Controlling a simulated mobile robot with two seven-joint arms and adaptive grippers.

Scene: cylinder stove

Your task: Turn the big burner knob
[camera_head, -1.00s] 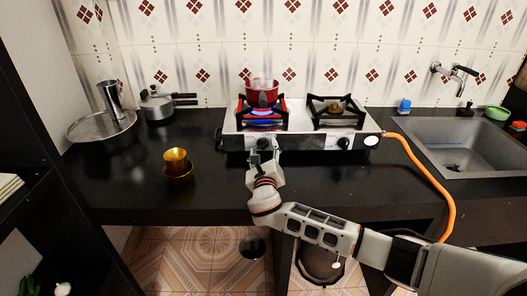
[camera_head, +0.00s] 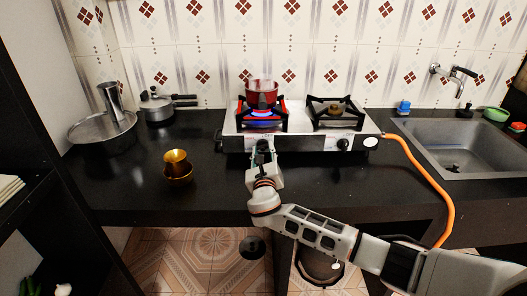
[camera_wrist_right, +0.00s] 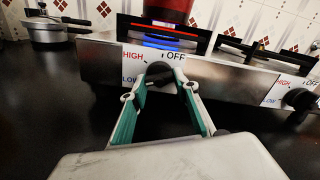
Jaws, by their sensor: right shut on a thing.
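The two-burner stove (camera_head: 300,140) stands on the black counter. Its left front knob (camera_wrist_right: 160,72) is dark and sits between the fingertips of my right gripper (camera_wrist_right: 160,82) in the right wrist view. The green-padded fingers reach around the knob's two sides and are shut on it. The panel beside it reads HIGH and LOW on the left and OFF on the upper right. In the head view my right gripper (camera_head: 262,148) hides most of this knob. Blue flame (camera_head: 262,124) burns at the left burner. The right knob (camera_head: 343,144) is untouched. My left gripper is out of view.
A red pot (camera_head: 262,94) sits on the left burner above the gripper. An orange hose (camera_head: 425,175) runs from the stove's right side. Golden cups (camera_head: 177,167) stand on the counter left of my arm. A sink (camera_head: 465,148) lies at the right.

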